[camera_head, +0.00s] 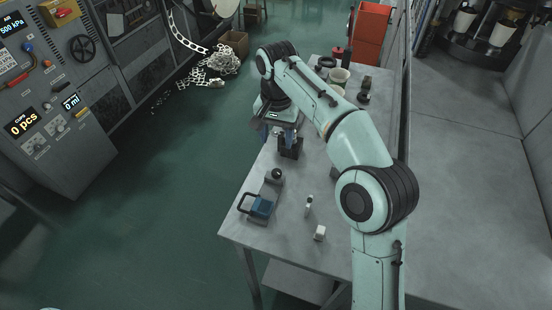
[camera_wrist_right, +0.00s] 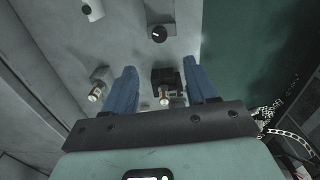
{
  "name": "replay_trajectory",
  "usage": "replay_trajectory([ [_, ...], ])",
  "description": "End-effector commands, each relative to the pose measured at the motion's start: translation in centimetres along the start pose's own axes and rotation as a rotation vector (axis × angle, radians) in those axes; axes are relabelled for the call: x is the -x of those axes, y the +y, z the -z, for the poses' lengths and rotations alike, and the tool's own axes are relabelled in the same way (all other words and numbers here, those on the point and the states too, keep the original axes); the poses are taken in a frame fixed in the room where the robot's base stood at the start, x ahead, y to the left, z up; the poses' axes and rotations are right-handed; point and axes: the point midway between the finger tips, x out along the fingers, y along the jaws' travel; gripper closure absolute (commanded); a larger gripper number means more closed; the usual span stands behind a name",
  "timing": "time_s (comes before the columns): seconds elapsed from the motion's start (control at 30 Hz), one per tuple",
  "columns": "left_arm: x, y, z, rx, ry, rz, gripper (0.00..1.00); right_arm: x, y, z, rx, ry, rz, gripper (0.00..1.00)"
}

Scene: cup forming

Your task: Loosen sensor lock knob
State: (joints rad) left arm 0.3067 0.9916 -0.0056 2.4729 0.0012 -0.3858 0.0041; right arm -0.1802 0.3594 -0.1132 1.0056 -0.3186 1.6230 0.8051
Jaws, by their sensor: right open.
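My right gripper (camera_head: 278,138) is open and low over the back left of the table. In the right wrist view my right gripper (camera_wrist_right: 160,64) shows two blue fingers spread wide. A dark block (camera_wrist_right: 163,76) with a brass-coloured round end (camera_wrist_right: 164,97) shows between the fingers; I cannot tell whether they touch it. The dark block (camera_head: 291,150) also shows in the head view, partly behind the fingers. A second brass-coloured end (camera_wrist_right: 96,95) on a light block lies left of the left finger. Which part is the lock knob is not clear. My left gripper is not in view.
The grey table (camera_head: 285,225) holds a black round knob (camera_head: 277,174), a blue handled item (camera_head: 258,205) and a small white block (camera_head: 320,233). Cups and dark parts (camera_head: 340,76) stand at the back. A control cabinet (camera_head: 45,110) stands left across open floor.

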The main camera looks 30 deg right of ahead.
Motion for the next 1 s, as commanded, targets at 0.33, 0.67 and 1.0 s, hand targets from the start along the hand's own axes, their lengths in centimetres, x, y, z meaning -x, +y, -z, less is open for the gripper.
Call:
replay_trajectory([
  [0.33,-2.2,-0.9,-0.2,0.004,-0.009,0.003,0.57,-6.0,0.1,-0.1,0.000,-0.005,-0.004,0.43],
  [0.67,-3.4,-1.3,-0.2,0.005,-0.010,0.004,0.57,-11.8,0.1,-0.1,0.001,-0.003,-0.002,0.43],
  [1.0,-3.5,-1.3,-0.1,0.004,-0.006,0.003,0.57,-13.3,0.0,-0.1,0.002,0.000,0.001,0.43],
])
